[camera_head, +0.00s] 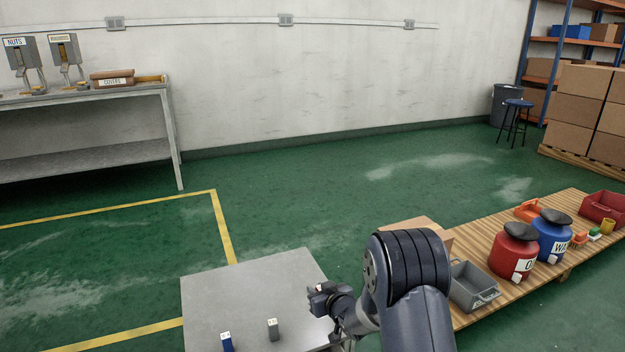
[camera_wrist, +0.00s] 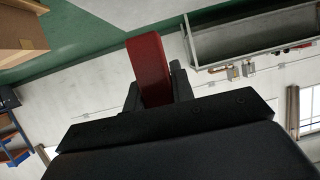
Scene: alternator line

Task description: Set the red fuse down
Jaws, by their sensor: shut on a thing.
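The red fuse (camera_wrist: 148,62) is a red block held between the two dark fingers of my gripper (camera_wrist: 157,88) in the wrist view. Its far end sticks out past the fingertips, and its near end is hidden between the fingers. In the head view my gripper (camera_head: 322,298) is over the right part of a grey tabletop (camera_head: 235,290). There the fuse is mostly hidden by the gripper. I cannot tell the height of the fuse above the table from these views.
A blue block (camera_head: 227,343) and a grey block (camera_head: 272,330) stand upright near the table's front edge, left of my gripper. The table's back is clear. To the right, a wooden bench (camera_head: 480,255) carries a grey bin (camera_head: 474,287), a red jug (camera_head: 512,256) and a blue jug (camera_head: 551,240).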

